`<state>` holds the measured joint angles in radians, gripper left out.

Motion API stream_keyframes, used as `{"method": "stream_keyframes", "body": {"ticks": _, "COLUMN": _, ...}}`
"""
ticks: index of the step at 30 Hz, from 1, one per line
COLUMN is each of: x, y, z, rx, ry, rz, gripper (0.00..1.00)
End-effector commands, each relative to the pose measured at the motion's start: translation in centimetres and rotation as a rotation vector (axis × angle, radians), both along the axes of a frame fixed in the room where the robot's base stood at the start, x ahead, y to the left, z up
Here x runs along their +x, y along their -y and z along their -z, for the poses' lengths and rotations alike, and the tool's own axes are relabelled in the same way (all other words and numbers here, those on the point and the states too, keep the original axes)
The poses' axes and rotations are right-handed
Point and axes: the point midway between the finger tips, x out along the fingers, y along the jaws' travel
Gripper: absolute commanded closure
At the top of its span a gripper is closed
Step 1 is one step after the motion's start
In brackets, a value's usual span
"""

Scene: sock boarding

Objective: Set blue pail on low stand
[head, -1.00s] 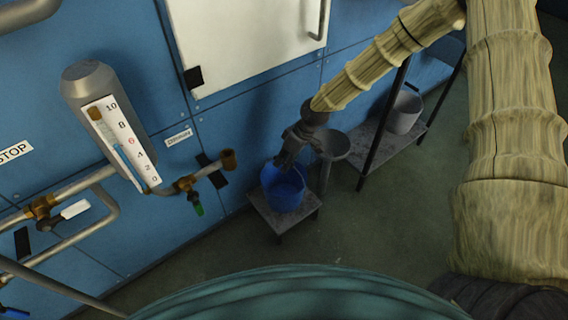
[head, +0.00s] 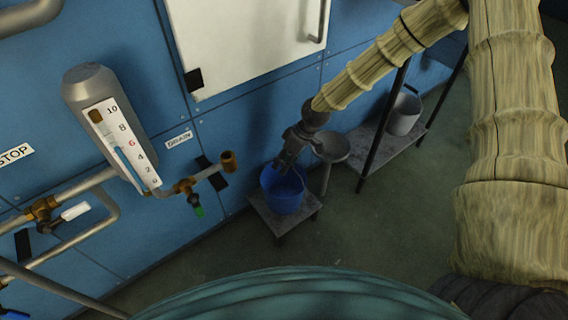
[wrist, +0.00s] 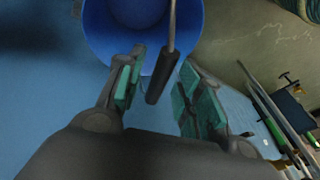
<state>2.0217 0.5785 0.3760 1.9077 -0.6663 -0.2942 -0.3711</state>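The blue pail (head: 284,199) stands upright on the low stand (head: 258,211), close to the blue wall. My gripper (head: 284,164) is over the pail's rim and points down. In the wrist view, my gripper (wrist: 160,90) is open, its green-padded fingers spread apart. The dark grip of the pail's handle (wrist: 162,75) lies in the gap between the fingers and does not look clamped. The wrist view also shows the pail's open mouth (wrist: 98,20) just beyond the fingertips. The pail's far side is partly hidden by my gripper in the head view.
A round grey basin (head: 331,149) on a post stands right beside my gripper. A shelf (head: 381,153) with a grey pail (head: 404,116) is further right. A drain pipe with a brass end (head: 228,161) juts out at left. Floor in front is clear.

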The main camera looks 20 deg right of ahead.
Motion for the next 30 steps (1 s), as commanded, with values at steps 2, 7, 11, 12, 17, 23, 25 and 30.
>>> {"method": "stream_keyframes", "body": {"ticks": 2, "x": 0.1, "y": 0.5, "z": -1.5, "rx": 0.001, "ry": 0.003, "rz": 0.001, "gripper": 0.64}}
{"method": "stream_keyframes", "body": {"ticks": 7, "x": 0.0, "y": 1.8, "z": -4.4, "rx": 0.001, "ry": 0.002, "rz": 0.003, "gripper": 0.64}}
{"method": "stream_keyframes", "body": {"ticks": 11, "x": -0.1, "y": 2.7, "z": -6.6, "rx": 0.001, "ry": 0.002, "rz": 0.001, "gripper": 0.64}}
{"method": "stream_keyframes", "body": {"ticks": 12, "x": -0.2, "y": 3.0, "z": -7.2, "rx": 0.001, "ry": 0.002, "rz": 0.001, "gripper": 0.64}}
{"method": "stream_keyframes", "body": {"ticks": 17, "x": -0.3, "y": 3.9, "z": -9.0, "rx": 0.0, "ry": 0.001, "rz": 0.001, "gripper": 0.64}}
{"method": "stream_keyframes", "body": {"ticks": 23, "x": -0.3, "y": 4.5, "z": -10.2, "rx": 0.001, "ry": 0.001, "rz": 0.0, "gripper": 0.64}}
{"method": "stream_keyframes", "body": {"ticks": 25, "x": -0.3, "y": 4.6, "z": -10.3, "rx": 0.001, "ry": 0.001, "rz": 0.0, "gripper": 0.64}}
{"method": "stream_keyframes", "body": {"ticks": 30, "x": -1.1, "y": 4.0, "z": -9.5, "rx": 0.001, "ry": -0.012, "rz": 0.01, "gripper": 0.64}}
